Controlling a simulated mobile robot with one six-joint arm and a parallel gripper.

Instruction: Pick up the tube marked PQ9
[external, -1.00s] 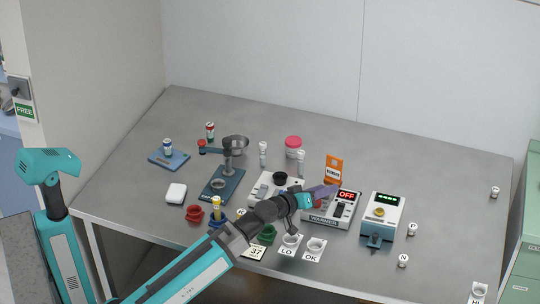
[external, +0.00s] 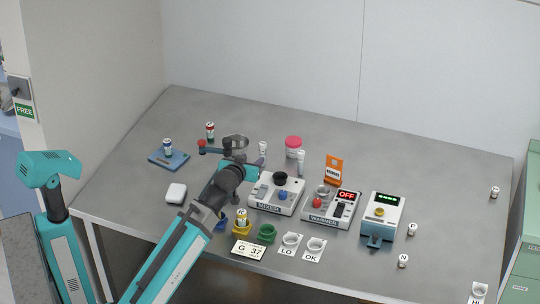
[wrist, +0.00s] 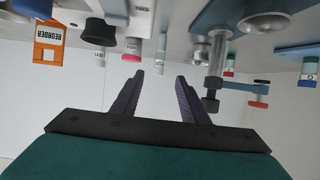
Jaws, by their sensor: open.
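Several small tubes stand on the table, and I cannot read PQ9 on any of them. One white-capped tube (external: 263,149) stands behind the mixer, just beyond my gripper; it shows in the wrist view (wrist: 161,52) near the fingers. Another white-capped tube (external: 301,162) stands to its right and shows in the wrist view (wrist: 98,56) with a small blurred label. A red-capped tube (external: 210,131) and a blue-capped tube (external: 168,147) stand at the left. My gripper (wrist: 158,76) is open and empty, low between the crank stand and the mixer.
The mixer (external: 268,207) and warmer (external: 329,216) stand right of my gripper, the crank stand (external: 234,142) at its left. A pink-lidded jar (external: 293,143) and orange REORDER card (external: 333,169) stand behind. A yellow holder (external: 242,230) is beside my arm.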

